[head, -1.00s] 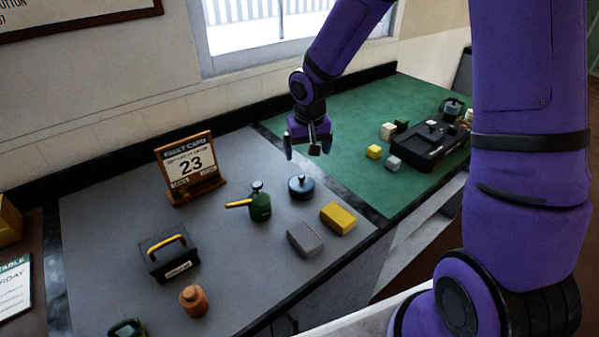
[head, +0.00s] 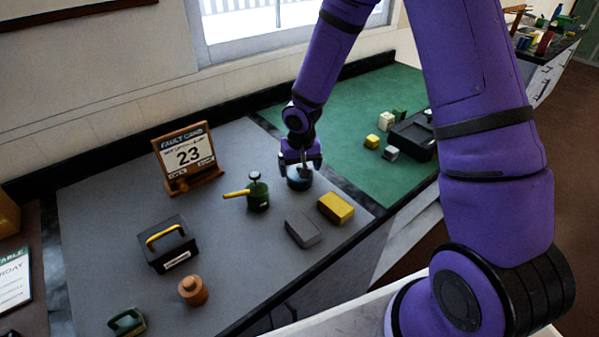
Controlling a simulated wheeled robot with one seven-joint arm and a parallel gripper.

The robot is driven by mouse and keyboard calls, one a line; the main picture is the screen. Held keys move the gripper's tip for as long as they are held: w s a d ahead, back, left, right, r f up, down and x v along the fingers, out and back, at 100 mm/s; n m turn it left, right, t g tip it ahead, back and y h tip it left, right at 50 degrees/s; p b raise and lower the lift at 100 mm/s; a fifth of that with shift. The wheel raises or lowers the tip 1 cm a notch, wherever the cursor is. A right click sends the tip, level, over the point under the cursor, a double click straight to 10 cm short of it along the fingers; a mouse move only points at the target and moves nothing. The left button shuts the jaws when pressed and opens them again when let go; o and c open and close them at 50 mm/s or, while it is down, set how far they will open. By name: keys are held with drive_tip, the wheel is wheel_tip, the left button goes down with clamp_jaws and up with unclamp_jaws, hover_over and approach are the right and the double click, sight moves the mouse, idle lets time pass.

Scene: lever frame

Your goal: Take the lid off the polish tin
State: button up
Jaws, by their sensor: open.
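The polish tin (head: 299,181) is a round, low, blue-grey tin on the grey mat, near the border with the green mat. Its lid had a dark knob in the earlier view; the knob is now hidden behind my gripper. My gripper (head: 302,170) points down right over the tin, with its fingers at the lid. The fingers are open. I cannot tell whether they touch the lid or the knob.
A yellow block (head: 336,207) and a grey block (head: 303,229) lie in front.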

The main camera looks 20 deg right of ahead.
drive_tip(key=shift+f, duration=0.2)
drive_tip(key=c, duration=1.1)
drive_tip(key=shift+o, duration=0.2)
drive_tip(key=shift+s, duration=0.1)
drive_tip(key=shift+r, duration=0.1)
drive_tip(key=shift+c, duration=0.2)
